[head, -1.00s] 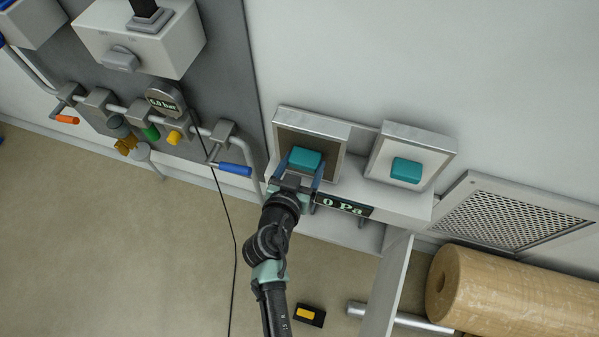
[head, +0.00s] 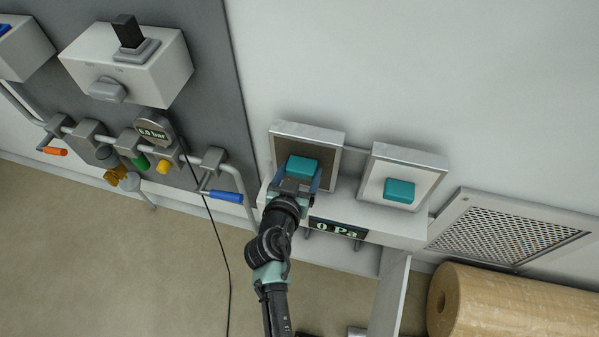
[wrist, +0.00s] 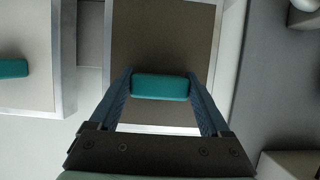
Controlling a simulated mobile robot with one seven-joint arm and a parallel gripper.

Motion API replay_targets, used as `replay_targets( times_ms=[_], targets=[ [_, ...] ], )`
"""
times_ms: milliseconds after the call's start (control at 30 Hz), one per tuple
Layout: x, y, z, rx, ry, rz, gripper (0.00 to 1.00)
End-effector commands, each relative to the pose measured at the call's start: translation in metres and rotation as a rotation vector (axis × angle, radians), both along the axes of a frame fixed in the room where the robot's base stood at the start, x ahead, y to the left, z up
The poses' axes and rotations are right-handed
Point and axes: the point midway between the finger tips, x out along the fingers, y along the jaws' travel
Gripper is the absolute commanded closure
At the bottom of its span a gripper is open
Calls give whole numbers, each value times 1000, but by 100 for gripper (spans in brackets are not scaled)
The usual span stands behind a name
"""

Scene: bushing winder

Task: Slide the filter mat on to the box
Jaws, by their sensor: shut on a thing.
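A dark grey-brown filter mat in a metal frame (head: 327,160) stands on the left part of a white box (head: 397,222) fixed at the wall. It has a teal handle (head: 301,167). My gripper (head: 297,177) is shut on this handle. In the wrist view its two blue fingers press the handle's two ends (wrist: 160,86), and the dark mat (wrist: 160,40) fills the space behind. A second, pale filter mat (head: 423,181) in a metal frame, also with a teal handle (head: 399,191), stands to the right, apart from my gripper. The mats' lower edges are partly hidden.
A "0 Pa" display (head: 338,228) sits on the box's front below the mats. Left is a grey panel with pipes and a blue-handled valve (head: 221,196). Right are a perforated grille (head: 508,228) and a large tan roll (head: 510,310). A black cable (head: 221,245) hangs left of my arm.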

Motion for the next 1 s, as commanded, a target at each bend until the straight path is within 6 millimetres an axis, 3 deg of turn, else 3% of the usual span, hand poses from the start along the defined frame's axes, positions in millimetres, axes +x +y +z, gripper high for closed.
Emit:
replay_targets(
  times_ms=[833, 867, 933, 1000],
  targets=[
    [1, 0, -7, 0, -4, 1, 100],
    [1, 0, -6, 0, -4, 1, 14],
    [1, 0, -6, 0, -4, 1, 1],
    [0, 0, -6, -1, -3, 1, 0]
  ],
)
